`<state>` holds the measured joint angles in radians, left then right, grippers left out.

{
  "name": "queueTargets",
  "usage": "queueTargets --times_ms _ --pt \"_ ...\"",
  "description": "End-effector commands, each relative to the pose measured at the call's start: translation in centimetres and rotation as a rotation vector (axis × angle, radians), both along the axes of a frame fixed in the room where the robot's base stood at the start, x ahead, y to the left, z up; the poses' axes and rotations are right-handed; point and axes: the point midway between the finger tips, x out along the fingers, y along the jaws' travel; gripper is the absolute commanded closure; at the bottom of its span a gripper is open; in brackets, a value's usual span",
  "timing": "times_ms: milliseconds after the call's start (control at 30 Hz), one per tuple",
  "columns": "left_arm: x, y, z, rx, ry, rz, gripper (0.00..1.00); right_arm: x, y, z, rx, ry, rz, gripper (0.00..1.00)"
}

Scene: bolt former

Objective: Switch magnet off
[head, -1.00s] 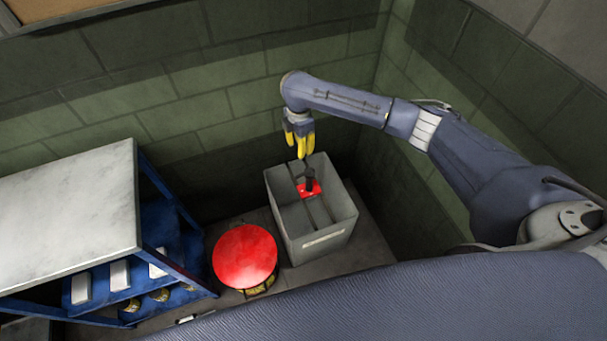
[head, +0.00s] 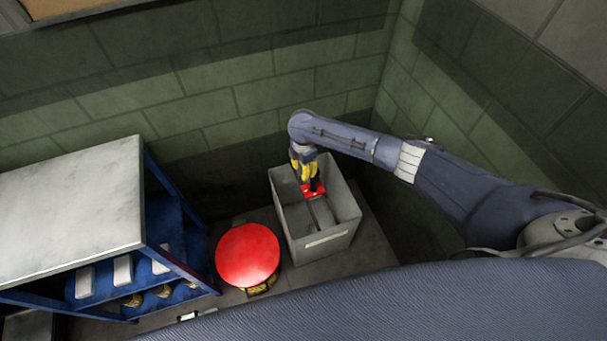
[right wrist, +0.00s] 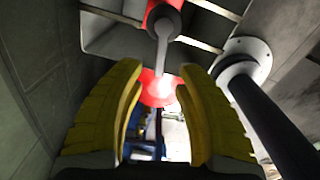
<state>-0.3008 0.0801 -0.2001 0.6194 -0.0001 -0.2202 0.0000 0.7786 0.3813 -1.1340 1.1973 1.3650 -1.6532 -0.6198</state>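The red magnet (head: 313,193) sits in the grey bin (head: 326,240), partly hidden by my right gripper (head: 310,180). In the right wrist view the magnet's red body (right wrist: 152,14) is at the top edge, and its dark grey lever (right wrist: 162,45) points down toward the gap between the fingertips. My right gripper (right wrist: 160,72) has its yellow fingers apart, one on each side of the lever's end. I cannot tell whether either finger touches it. My left gripper is not in view.
A round red-topped stool (head: 248,255) stands just left of the bin. A blue rack with a pale top (head: 75,195) is further left. Green block walls (head: 240,100) close in behind and to the right. A dark pole (right wrist: 268,120) shows right of the fingers in the right wrist view.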

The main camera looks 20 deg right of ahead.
Motion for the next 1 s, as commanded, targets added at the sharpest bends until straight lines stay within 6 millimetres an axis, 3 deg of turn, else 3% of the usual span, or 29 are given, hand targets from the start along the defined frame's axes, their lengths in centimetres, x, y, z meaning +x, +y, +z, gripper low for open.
queueTargets --times_ms 300,767,1000 --pt "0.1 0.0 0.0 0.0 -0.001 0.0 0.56 0.0 -0.1 -2.9 -0.002 0.0 -0.001 0.66" --pt "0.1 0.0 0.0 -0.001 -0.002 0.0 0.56 0.0 0.0 -3.4 -0.001 0.0 0.001 0.64" --pt "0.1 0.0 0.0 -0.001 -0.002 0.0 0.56 0.0 0.0 -3.4 -0.001 0.0 0.0 0.92"
